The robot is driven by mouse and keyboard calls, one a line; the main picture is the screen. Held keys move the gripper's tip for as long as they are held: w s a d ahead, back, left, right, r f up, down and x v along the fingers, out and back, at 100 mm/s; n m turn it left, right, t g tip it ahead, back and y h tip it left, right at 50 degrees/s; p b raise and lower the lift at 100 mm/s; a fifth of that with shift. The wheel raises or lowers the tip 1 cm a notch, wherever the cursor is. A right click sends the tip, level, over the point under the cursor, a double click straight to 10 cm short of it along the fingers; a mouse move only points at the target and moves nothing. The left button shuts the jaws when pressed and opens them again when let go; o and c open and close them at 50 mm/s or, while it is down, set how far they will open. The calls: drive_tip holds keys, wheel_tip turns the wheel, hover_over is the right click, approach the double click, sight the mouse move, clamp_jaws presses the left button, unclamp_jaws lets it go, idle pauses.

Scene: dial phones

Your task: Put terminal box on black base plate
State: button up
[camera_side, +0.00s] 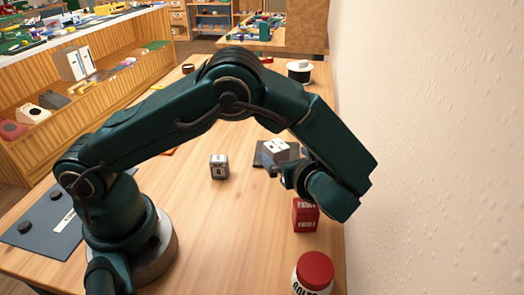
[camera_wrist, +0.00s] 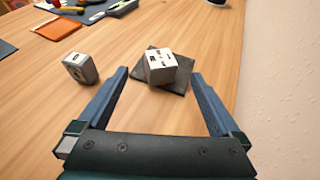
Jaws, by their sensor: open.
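A white-and-grey box with dark print (camera_wrist: 159,66), which looks like the terminal box, sits tilted and turned on the black base plate (camera_wrist: 179,86) in the wrist view. In the side view the same box (camera_side: 278,149) shows above the plate (camera_side: 260,158), partly hidden by my gripper. My gripper (camera_wrist: 160,84) is open, its two blue fingers apart on either side of the plate's near edge. The box lies just beyond the fingertips and nothing is held. A second small grey-and-white box (camera_wrist: 80,68) stands on the wood left of the plate.
A dark mat (camera_side: 45,226) lies at the left. An orange pad (camera_wrist: 58,29) lies farther back. The table's middle is mostly clear.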

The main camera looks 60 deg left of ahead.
drive_tip(key=shift+s+a+r+n, duration=0.15)
drive_tip(key=shift+s+r+n, duration=0.15)
drive_tip(key=shift+n, duration=0.1)
drive_tip(key=s+d+r+n+h, duration=0.1)
drive_tip(key=s+r+n+h, duration=0.3)
drive_tip(key=s+n+h, duration=0.2)
drive_tip(key=s+d+r+n+h, duration=0.1)
drive_tip(key=s+r+n+h, duration=0.4)
drive_tip(key=s+n, duration=0.5)
drive_tip(key=n+h, duration=0.1)
drive_tip(key=n, duration=0.4)
drive_tip(key=shift+d+r+t+h, duration=0.15)
drive_tip(key=shift+d+t+h, duration=0.15)
drive_tip(key=shift+t, duration=0.1)
